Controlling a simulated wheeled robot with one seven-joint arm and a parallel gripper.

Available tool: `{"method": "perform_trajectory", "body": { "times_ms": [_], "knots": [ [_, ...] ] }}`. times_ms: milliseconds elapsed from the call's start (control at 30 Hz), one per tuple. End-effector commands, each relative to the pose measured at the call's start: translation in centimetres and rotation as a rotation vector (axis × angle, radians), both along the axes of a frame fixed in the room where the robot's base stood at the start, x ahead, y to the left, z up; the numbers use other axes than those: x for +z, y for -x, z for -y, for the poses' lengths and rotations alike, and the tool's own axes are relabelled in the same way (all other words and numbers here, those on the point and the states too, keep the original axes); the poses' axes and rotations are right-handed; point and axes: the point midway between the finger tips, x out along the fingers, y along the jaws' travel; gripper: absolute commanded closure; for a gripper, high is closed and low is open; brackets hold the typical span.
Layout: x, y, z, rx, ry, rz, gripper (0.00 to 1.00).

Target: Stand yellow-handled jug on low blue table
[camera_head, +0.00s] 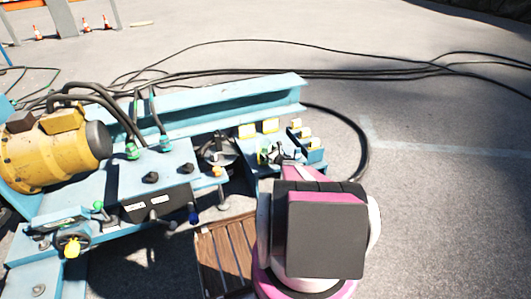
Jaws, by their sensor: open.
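My arm reaches up from the bottom right of the head view, and its dark wrist block hides what lies behind it. My gripper (280,154) shows small beyond the wrist, over the blue surface beside the yellow-topped pieces. It is open, and I see nothing held between its fingers. I cannot make out a jug with a yellow handle for certain; several small yellow parts show near the gripper, too small to tell apart. I cannot pick out a separate low blue table from the blue steel frame (110,185).
A yellow motor (50,155) sits at the left of the frame. A blue beam (220,108) runs along its back. A lever block (160,205) and a slatted wooden board (225,255) are near my arm. Black cables (330,72) cross the ground behind. The right ground is clear.

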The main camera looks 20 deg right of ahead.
Motion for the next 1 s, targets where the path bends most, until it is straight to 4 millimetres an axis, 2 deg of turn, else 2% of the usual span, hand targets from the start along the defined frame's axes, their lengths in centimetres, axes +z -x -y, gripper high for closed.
{"method": "perform_trajectory", "body": {
  "times_ms": [400,600,767,867,1000],
  "knots": [
    [0.1,7.5,3.3,-0.002,0.0,-0.001,0.0],
    [0.0,9.6,4.4,-0.001,-0.001,0.0,0.0],
    [0.4,10.1,4.5,-0.013,-0.013,-0.012,0.0],
    [1.7,9.4,4.2,-0.06,-0.066,-0.056,0.0],
    [4.6,8.0,3.5,-0.196,-0.227,-0.167,0.0]
  ]
}}
